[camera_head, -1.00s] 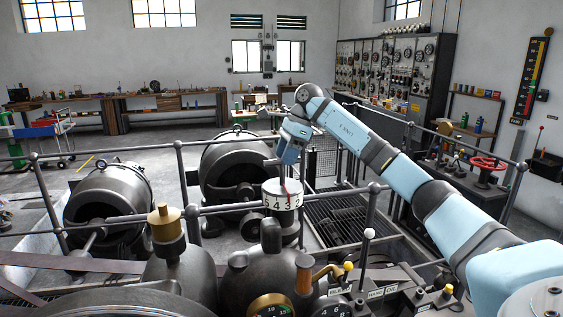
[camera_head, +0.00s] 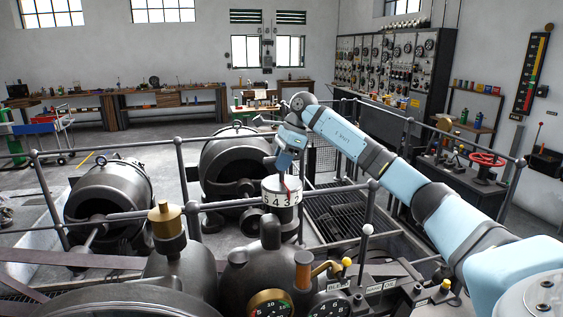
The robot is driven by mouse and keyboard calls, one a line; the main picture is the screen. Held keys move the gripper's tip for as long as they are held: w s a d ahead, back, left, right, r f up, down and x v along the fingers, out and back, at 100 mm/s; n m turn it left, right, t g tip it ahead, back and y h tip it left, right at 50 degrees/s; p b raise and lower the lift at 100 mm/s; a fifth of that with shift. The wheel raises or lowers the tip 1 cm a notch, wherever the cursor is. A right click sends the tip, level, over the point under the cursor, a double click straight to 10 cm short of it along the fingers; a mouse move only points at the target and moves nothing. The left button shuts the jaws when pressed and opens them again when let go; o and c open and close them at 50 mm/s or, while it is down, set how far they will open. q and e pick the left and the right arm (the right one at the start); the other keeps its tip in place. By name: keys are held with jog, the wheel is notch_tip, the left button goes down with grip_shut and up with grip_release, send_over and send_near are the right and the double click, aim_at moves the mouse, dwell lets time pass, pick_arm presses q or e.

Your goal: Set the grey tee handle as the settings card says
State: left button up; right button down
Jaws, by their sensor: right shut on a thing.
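A white numbered drum (camera_head: 282,191) stands on a dark post behind the front machinery, with the digits 5, 4, 3 and 2 and a red pointer on its near side. My right gripper (camera_head: 284,166) reaches in from the right and points down just above the drum. It is shut on the grey tee handle (camera_head: 269,162), which is small here and mostly hidden by the gripper. The exact angle of the handle is hard to tell. I cannot make out a settings card. My left gripper is not in view.
Grey railings (camera_head: 115,217) run around the drum. Two dark dynamos (camera_head: 108,195) lie behind. A red handwheel (camera_head: 487,159) is at the right. Open floor lies beyond.

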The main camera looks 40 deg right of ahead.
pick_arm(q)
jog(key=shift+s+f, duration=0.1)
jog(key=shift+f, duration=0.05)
pick_arm(e)
jog(key=shift+m, duration=0.3)
jog(key=shift+f+m+h, duration=0.1)
jog(key=shift+m+h, duration=0.2)
jog(key=shift+m, duration=0.2)
jog(key=m+t, duration=0.1)
jog(key=m, duration=0.1)
jog(key=shift+m+h+b, duration=0.3)
jog(key=shift+b, duration=0.1)
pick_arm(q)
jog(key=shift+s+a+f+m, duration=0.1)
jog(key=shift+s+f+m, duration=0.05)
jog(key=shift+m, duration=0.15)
pick_arm(e)
jog(key=shift+m+t, duration=0.3)
jog(key=shift+m, duration=0.5)
jog(key=shift+h, duration=0.3)
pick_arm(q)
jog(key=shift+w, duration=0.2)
pick_arm(e)
jog(key=c, duration=1)
grip_release()
jog(key=shift+c, duration=0.2)
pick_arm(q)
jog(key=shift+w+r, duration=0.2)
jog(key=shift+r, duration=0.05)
